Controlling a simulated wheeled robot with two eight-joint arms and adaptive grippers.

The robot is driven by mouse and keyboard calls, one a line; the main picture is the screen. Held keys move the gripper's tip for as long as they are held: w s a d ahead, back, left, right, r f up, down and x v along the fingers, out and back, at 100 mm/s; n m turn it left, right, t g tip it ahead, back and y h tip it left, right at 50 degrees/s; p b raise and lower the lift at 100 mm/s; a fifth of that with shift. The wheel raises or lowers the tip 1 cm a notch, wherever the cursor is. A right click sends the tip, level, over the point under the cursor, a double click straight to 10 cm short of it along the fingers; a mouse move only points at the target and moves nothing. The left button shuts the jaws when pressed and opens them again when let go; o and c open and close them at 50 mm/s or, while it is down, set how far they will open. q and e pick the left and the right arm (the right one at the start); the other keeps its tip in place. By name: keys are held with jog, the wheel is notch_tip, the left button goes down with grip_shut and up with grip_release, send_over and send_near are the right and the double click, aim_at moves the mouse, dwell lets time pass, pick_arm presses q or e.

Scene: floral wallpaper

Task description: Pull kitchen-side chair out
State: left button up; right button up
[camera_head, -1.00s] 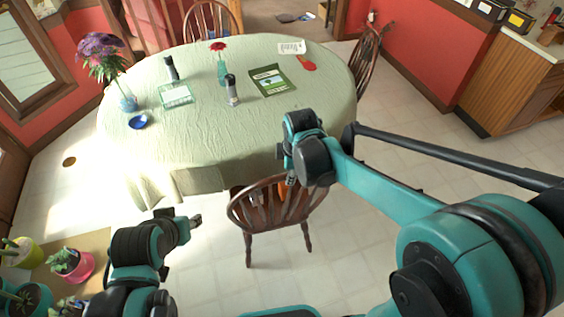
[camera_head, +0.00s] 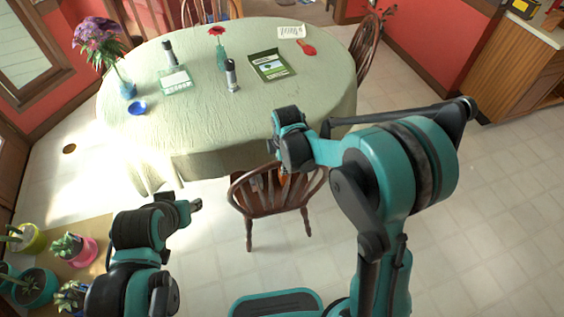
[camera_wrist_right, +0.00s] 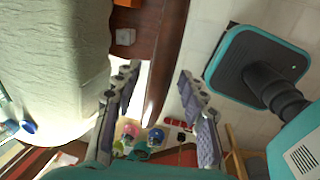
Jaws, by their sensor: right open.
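A dark wooden chair (camera_head: 268,212) with a spindle back stands at the near side of the table (camera_head: 140,105), its seat mostly hidden. Another wooden chair (camera_head: 366,45) stands at the table's right, towards the counter. My right gripper (camera_wrist_right: 157,78) is open at the near chair's back; its fingers are mostly hidden in the head view. In the right wrist view, a brown wooden band (camera_wrist_right: 160,45), apparently the chair's back, lies ahead between the fingers. I cannot tell whether they touch it. My left gripper (camera_head: 192,206) is left of the near chair, apart from it; its jaws are unclear.
The table carries a flower vase (camera_head: 125,82), a blue bowl (camera_head: 137,107) and several small items. Potted plants (camera_head: 72,248) stand at lower left. A wooden kitchen counter (camera_head: 515,70) is at upper right. Tiled floor is open at right.

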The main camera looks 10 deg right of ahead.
grip_shut()
jog(key=s+d, duration=0.1)
jog(key=s, duration=1.2)
jog(key=shift+d, duration=0.2)
jog(key=shift+s, duration=0.1)
grip_release()
notch_tip(320, 180, up, 12)
jog(key=s, duration=0.2)
jog(key=shift+s, duration=0.15)
